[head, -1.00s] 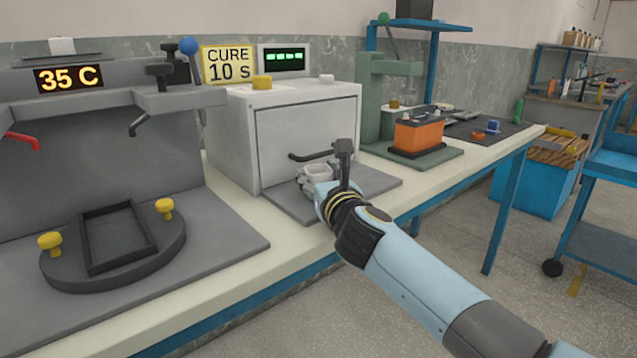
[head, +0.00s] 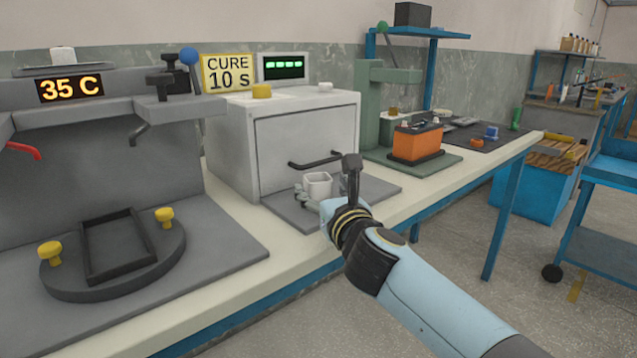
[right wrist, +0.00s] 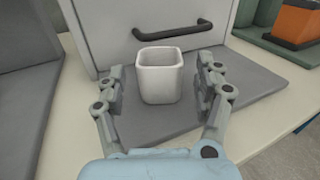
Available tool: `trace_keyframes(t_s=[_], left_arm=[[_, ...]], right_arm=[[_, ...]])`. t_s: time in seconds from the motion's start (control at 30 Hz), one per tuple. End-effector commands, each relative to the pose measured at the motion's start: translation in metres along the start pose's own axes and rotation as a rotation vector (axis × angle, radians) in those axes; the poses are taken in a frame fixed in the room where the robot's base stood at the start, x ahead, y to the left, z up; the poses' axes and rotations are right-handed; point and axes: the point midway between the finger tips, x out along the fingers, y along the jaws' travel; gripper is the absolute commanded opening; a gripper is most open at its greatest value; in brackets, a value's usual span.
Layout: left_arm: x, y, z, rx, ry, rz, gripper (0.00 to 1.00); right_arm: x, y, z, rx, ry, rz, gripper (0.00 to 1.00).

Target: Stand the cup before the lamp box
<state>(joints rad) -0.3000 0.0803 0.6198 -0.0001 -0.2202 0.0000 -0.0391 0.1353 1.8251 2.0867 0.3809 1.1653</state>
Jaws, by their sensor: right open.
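The white square cup (head: 318,184) stands upright on the grey mat in front of the grey lamp box (head: 306,135), whose door with the dark handle is shut. In the right wrist view the cup (right wrist: 160,78) stands between the two fingers of my right gripper (right wrist: 160,90), with a gap on each side. The lamp box door (right wrist: 130,30) is behind it. In the head view my right gripper (head: 327,192) is open around the cup, and part of the cup's lower side is hidden. My left gripper is not in view.
The grey mat (head: 378,190) has bare room to the right of the cup. An orange battery (head: 417,143) sits on a green base further right. A round plate with a black frame (head: 85,250) and yellow knobs stands at the left.

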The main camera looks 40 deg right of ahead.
Motion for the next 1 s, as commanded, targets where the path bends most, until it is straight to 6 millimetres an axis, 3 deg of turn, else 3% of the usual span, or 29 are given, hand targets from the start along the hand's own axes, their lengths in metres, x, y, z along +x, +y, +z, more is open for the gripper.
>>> trace_keyframes(t_s=[0.2,0.4,1.0], left_arm=[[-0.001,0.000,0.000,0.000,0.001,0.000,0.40],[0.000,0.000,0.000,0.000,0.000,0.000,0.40],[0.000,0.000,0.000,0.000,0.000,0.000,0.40]], right_arm=[[-0.052,0.000,-0.001,0.000,0.003,0.000,0.70],[-0.079,0.000,-0.001,-0.001,0.001,0.000,0.70],[-0.086,0.000,0.000,-0.001,-0.001,0.000,0.70]])
